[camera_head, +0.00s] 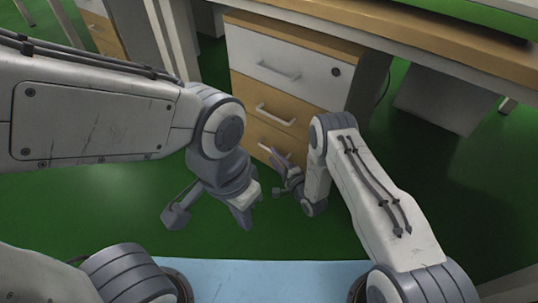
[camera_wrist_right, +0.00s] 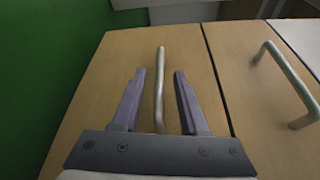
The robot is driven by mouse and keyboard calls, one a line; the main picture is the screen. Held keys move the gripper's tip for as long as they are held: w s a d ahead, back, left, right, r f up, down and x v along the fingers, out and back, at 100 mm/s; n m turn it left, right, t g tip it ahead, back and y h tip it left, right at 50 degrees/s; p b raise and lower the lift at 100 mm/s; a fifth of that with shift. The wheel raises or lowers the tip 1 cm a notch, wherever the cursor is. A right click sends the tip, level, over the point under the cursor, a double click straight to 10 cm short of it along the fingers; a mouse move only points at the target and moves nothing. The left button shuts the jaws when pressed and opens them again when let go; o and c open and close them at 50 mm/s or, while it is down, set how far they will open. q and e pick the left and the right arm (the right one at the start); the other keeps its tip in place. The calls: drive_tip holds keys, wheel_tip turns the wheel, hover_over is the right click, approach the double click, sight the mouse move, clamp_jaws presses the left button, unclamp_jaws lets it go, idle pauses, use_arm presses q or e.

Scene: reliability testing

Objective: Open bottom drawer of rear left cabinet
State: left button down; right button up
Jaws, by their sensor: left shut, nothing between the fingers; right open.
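The cabinet (camera_head: 295,50) stands under a desk, with a white top drawer and wood-coloured drawers below. Its bottom drawer (camera_head: 253,135) looks closed and is partly hidden by my right gripper. In the right wrist view, the bottom drawer's front (camera_wrist_right: 105,75) fills the left and middle. Its metal bar handle (camera_wrist_right: 159,80) lies between the two fingers of my right gripper (camera_wrist_right: 157,92), which is open around it. In the head view, my right gripper (camera_head: 280,174) is close to that drawer. My left gripper (camera_head: 246,221) is shut and empty, lower and in front of the cabinet.
The middle drawer's handle (camera_head: 275,115) is just above and also shows in the right wrist view (camera_wrist_right: 288,82). The desk top (camera_head: 400,32) overhangs the cabinet. A grey panel (camera_head: 445,97) stands to the right. Another cabinet (camera_head: 103,32) is at upper left. Green floor (camera_head: 320,235) lies open in front.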

drive_tip(key=b+x, duration=0.1)
drive_tip(key=x, duration=0.2)
drive_tip(key=shift+w+a+f, duration=0.15)
drive_tip(key=shift+w+a, duration=0.05)
drive_tip(key=shift+w, duration=0.1)
drive_tip(key=shift+w+a+b, duration=0.15)
drive_tip(key=shift+w+b, duration=0.1)
drive_tip(key=shift+b, duration=0.05)
clamp_jaws()
idle(0.9)
